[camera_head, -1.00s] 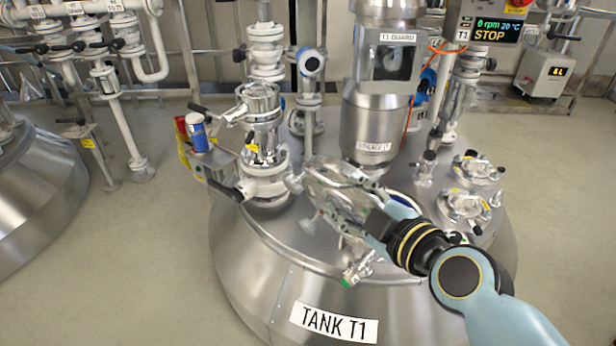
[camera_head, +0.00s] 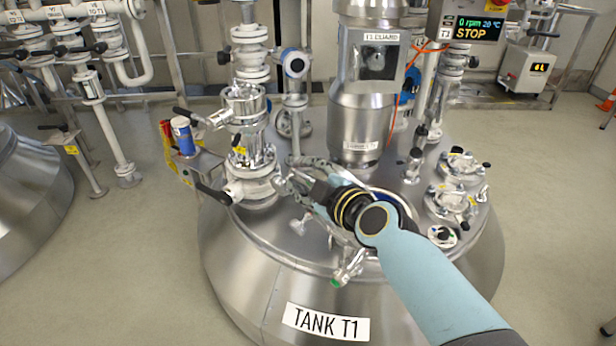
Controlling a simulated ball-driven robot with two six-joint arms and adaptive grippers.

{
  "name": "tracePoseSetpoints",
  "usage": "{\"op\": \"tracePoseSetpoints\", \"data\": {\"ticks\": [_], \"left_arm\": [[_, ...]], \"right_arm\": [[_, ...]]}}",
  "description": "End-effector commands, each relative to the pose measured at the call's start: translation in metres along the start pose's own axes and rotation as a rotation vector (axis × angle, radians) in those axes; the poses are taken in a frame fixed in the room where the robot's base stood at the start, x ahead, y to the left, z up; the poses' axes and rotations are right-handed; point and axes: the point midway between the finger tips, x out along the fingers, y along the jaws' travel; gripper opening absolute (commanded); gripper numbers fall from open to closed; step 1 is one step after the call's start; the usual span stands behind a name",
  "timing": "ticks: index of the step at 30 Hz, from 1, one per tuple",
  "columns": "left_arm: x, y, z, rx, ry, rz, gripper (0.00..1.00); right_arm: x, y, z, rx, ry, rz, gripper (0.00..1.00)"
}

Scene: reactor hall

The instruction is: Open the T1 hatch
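Tank T1 (camera_head: 270,262) fills the middle, with its name on a white label (camera_head: 326,322). My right arm comes in from the lower right and reaches over the tank's top. My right gripper (camera_head: 306,192) is at the shiny T1 hatch lid (camera_head: 307,162), which appears raised and swung to the left, mostly hidden by the gripper and wrist. Its fingertips are too small and covered to read. Part of the round hatch opening (camera_head: 408,207) shows dark blue behind my forearm. A clamp with a green tip (camera_head: 348,268) is at the front. My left gripper is out of view.
A valve stack (camera_head: 250,150) with black handles stands close left of the lid. The stirrer column with the T1 guard (camera_head: 362,110) rises behind. Clamped ports (camera_head: 452,200) sit on the right. The display (camera_head: 480,28) reads 0 rpm, 20 °C, STOP. A blue can (camera_head: 183,136) stands left.

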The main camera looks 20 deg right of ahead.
Motion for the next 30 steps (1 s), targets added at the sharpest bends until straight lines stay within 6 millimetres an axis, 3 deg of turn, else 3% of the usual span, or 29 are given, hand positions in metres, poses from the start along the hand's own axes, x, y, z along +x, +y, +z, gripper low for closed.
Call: {"op": "tracePoseSetpoints", "data": {"ticks": [1, 8, 21, 26, 30], "left_arm": [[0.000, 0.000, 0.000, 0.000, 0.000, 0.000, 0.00], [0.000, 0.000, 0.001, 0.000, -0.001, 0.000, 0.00], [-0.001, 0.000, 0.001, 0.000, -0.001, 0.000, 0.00], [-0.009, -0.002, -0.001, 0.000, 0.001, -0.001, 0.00], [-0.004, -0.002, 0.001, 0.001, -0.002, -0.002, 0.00]], "right_arm": [[0.000, 0.000, 0.000, 0.000, 0.000, 0.000, 0.30], [0.000, 0.000, 0.000, 0.000, 0.000, 0.000, 0.00], [0.000, 0.002, 0.001, 0.004, 0.000, -0.002, 0.00], [0.005, 0.031, 0.012, 0.070, 0.003, -0.029, 0.00], [0.014, 0.061, 0.034, 0.173, 0.002, -0.071, 0.00]]}}
